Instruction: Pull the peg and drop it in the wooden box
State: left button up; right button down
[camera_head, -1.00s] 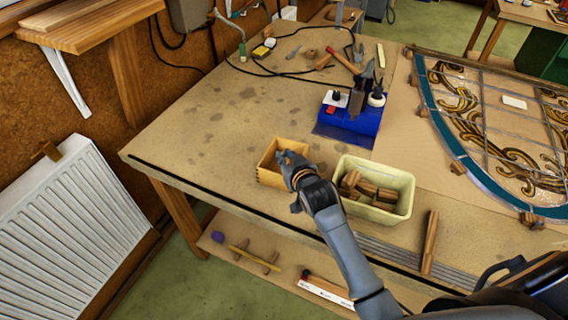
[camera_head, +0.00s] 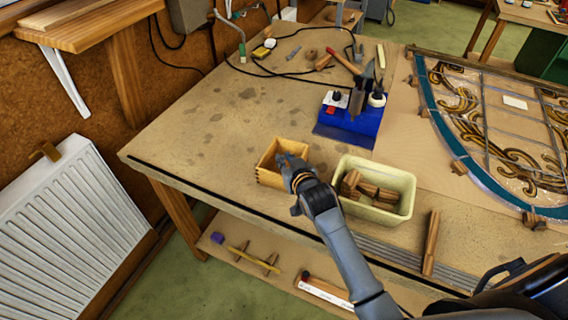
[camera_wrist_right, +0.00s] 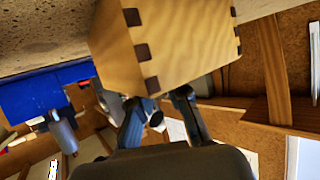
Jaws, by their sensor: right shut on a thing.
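The small open wooden box (camera_head: 267,178) stands near the front edge of the workbench. My right gripper (camera_head: 285,163) is at its right side, fingertips over the opening. In the right wrist view the outer face of the box (camera_wrist_right: 185,50), with dark corner joints, fills the upper middle, and its edge hides the fingertips of the gripper (camera_wrist_right: 160,98). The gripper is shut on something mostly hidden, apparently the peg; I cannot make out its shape. My left gripper is not in view.
A cream tub (camera_head: 400,178) with wooden blocks stands right of the box. A blue stand (camera_head: 362,128) with tools is behind. The leaded panel (camera_head: 500,125) lies at the right. The bench left of the box is clear.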

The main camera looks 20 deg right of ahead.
jog(key=c, duration=1.2)
grip_release()
jog(key=shift+s, duration=0.1)
